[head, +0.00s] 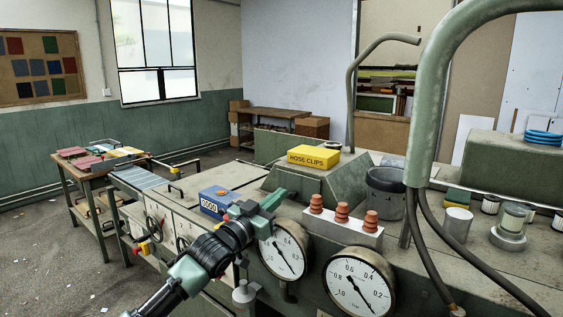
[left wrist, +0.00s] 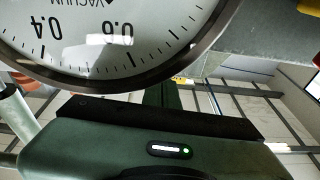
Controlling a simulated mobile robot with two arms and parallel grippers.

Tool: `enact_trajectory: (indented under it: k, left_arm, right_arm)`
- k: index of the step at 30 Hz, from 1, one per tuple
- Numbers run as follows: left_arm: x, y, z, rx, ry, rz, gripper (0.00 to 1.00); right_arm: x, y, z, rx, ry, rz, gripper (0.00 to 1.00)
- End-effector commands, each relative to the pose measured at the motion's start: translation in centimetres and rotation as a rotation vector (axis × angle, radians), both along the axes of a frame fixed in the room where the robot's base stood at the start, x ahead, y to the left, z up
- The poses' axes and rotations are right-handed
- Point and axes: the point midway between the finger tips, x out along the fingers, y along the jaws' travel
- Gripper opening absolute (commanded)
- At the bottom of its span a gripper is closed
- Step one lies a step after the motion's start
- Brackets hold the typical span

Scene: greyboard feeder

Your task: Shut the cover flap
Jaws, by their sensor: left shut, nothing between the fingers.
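My left gripper (head: 275,199) reaches in from the lower left in the head view. Its green fingers are closed and empty, in front of the sloped green housing (head: 312,180) and just above the left gauge (head: 283,250). The left wrist view shows the gripper's dark-edged green body, with a closed finger part (left wrist: 160,95) beyond it and the vacuum gauge (left wrist: 100,40) close by, upside down. A green upright panel (head: 272,146) stands behind the housing; I cannot tell whether it is the cover flap. My right gripper is not in view.
A yellow hose clips box (head: 314,157) sits on the housing. A blue counter box (head: 216,202) stands left of my gripper. Orange-topped insulators (head: 342,212), a second gauge (head: 358,284) and a thick green pipe (head: 428,110) are at the right. Open floor lies at the left.

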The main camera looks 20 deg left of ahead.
Motion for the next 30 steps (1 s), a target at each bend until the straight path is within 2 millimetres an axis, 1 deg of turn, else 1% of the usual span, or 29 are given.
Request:
enact_trajectory:
  k: [6,22,26,30]
  left_arm:
    - [0.2,-0.1,-0.5,0.000,0.001,0.000,0.00]
    - [0.1,0.0,-0.6,0.000,0.001,0.000,0.00]
    - [-1.0,0.4,-1.1,0.002,0.002,0.000,0.00]
    - [-3.3,1.2,-1.7,0.003,0.002,0.001,0.00]
  right_arm:
    - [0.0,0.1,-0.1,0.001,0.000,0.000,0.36]
    - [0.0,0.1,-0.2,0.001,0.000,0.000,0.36]
    - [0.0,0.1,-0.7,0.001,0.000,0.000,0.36]
    - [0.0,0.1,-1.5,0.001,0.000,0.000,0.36]
